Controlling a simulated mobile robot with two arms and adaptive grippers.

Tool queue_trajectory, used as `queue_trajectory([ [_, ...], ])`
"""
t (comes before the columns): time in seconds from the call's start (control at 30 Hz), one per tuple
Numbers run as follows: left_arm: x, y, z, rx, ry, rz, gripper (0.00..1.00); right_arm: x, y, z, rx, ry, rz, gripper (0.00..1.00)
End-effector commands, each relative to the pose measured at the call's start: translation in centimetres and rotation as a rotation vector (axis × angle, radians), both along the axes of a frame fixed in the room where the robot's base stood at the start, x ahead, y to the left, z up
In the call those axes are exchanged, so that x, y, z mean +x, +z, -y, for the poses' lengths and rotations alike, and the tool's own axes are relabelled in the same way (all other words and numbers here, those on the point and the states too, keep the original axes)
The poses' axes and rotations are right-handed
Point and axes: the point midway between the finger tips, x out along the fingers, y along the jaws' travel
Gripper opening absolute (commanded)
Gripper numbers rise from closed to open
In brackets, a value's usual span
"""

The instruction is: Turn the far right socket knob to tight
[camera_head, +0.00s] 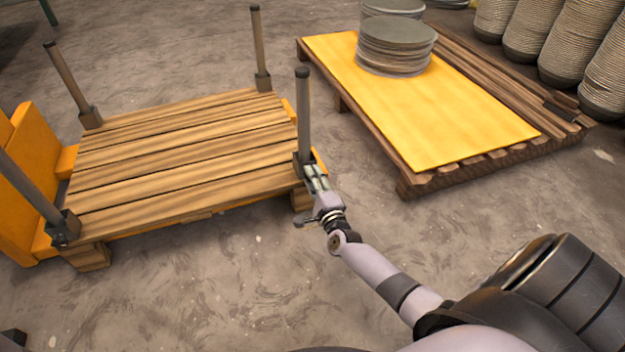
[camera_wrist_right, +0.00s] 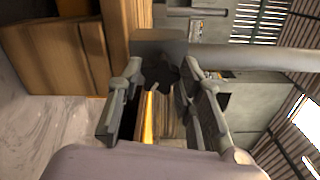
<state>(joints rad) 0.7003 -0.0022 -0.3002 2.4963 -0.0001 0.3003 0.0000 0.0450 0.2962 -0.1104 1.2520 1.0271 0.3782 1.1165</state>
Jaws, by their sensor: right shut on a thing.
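A wooden pallet (camera_head: 180,160) carries upright grey posts in dark corner sockets. The far right post (camera_head: 259,45) stands in its socket (camera_head: 262,80), with no gripper at it. My right gripper (camera_head: 314,178) is at the socket (camera_head: 302,160) of the nearer right post (camera_head: 303,110). In the right wrist view the gripper (camera_wrist_right: 163,85) is shut on a small dark knob (camera_wrist_right: 166,73) at the socket block (camera_wrist_right: 158,43). The fingers partly hide the knob, and its tightness cannot be told. My left gripper is not in view.
A second pallet (camera_head: 415,185) with a yellow sheet (camera_head: 440,120) and a stack of round discs (camera_head: 396,50) stands to the right. More stacks (camera_head: 590,60) stand at the back right. An orange structure (camera_head: 30,165) adjoins the left side. Bare floor lies in front.

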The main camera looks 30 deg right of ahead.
Motion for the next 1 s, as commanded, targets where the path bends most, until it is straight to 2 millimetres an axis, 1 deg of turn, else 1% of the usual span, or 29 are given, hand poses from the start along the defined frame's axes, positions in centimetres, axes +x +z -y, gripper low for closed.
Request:
queue_trajectory([
  [0.23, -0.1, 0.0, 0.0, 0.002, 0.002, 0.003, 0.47, -0.1, -0.1, 0.1, 0.003, -0.002, -0.002, 0.05],
  [0.27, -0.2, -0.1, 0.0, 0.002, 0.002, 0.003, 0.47, -0.1, -0.1, 0.1, 0.003, -0.002, -0.002, 0.35],
  [0.53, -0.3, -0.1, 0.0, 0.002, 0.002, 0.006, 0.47, 0.0, -0.1, 0.0, 0.001, -0.001, -0.001, 0.53],
  [0.77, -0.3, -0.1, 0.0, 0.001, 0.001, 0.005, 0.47, 0.0, 0.0, 0.0, 0.001, -0.001, 0.000, 0.53],
  [0.83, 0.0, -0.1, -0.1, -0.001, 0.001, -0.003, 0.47, -0.1, 0.0, 0.0, 0.001, -0.001, 0.000, 0.53],
  [0.93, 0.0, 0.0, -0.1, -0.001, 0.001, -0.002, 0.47, -0.7, -0.1, -0.2, 0.002, -0.001, -0.002, 0.53],
  [1.0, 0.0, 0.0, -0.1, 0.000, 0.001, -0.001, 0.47, -1.6, -0.2, -0.4, 0.003, -0.001, -0.001, 0.53],
])
